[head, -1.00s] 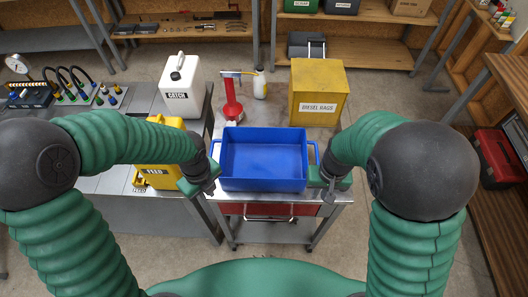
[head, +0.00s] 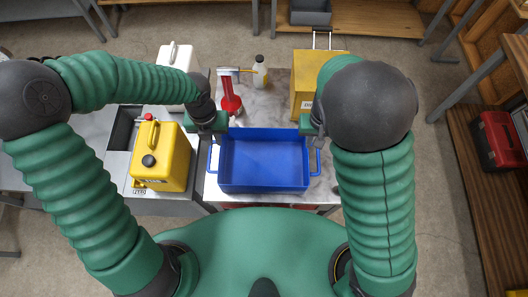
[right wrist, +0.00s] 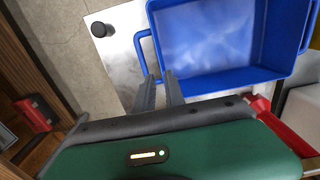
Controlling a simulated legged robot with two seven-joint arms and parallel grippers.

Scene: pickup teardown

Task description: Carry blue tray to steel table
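The blue tray (head: 264,188) is empty and sits level on a metal-topped cart (head: 282,88). It has a loop handle on each side. My left gripper (head: 214,138) is at the tray's far left corner, beyond the left handle; its finger gap is not clear. My right gripper (head: 318,138) is at the far right corner, partly behind my arm. In the right wrist view its two fingers (right wrist: 163,88) are apart, with their tips by the tray (right wrist: 225,90) corner and one handle end; nothing is clearly gripped. A grey steel table (head: 92,155) stands left of the cart.
A yellow jug (head: 164,158) stands on the grey table, and a white jug (head: 176,62) behind it. A red tool (head: 231,100), a bottle (head: 260,72) and a yellow bin (head: 304,84) stand behind the tray. A red toolbox (head: 498,140) is on a right shelf.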

